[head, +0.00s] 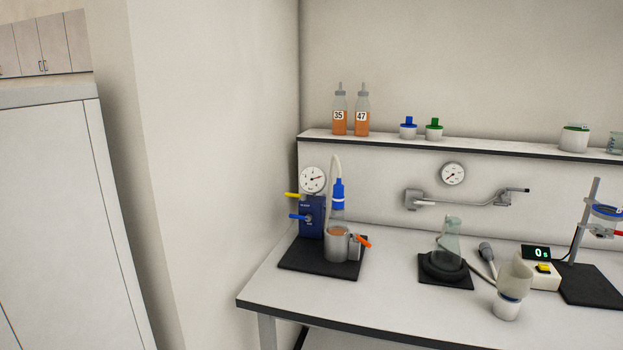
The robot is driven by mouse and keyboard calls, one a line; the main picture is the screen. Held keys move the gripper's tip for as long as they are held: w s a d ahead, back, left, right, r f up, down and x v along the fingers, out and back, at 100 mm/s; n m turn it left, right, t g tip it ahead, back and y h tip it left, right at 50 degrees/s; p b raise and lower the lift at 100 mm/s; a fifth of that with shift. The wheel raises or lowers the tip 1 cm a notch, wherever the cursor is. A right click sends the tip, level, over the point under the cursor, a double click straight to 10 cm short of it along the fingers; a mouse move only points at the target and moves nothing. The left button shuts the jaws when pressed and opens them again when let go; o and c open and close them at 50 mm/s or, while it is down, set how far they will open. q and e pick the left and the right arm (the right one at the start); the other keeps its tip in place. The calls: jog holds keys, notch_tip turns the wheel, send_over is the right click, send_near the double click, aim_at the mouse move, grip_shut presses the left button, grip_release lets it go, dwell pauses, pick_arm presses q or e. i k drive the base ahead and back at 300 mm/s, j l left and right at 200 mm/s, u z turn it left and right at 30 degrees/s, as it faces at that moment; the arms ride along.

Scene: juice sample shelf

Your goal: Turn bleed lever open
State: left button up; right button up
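A dark blue valve block (312,222) stands at the left end of the bench with a round dial gauge (312,180) on top. A yellow lever (293,195) and, below it, a blue lever (297,217) stick out to the left from the block, both roughly level. The labels beside them are too small to read, so I cannot tell which is the bleed lever. A metal cup (337,247) with an orange handle (363,241) stands just right of the block, under a blue-capped fitting (338,195) with a pale hose. Neither of my grippers is in view.
The block and cup stand on a black mat (293,256) on the white bench (385,290). A shelf (480,146) above holds two orange bottles, numbered 35 and 47. A flask (450,240), a timer (537,252) and a stand (583,225) are further right.

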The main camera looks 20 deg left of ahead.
aim_at(302, 197)
jog(key=i+j+u, duration=0.25)
jog(key=i, duration=0.2)
jog(key=i+u, duration=0.25)
jog(key=i, duration=0.25)
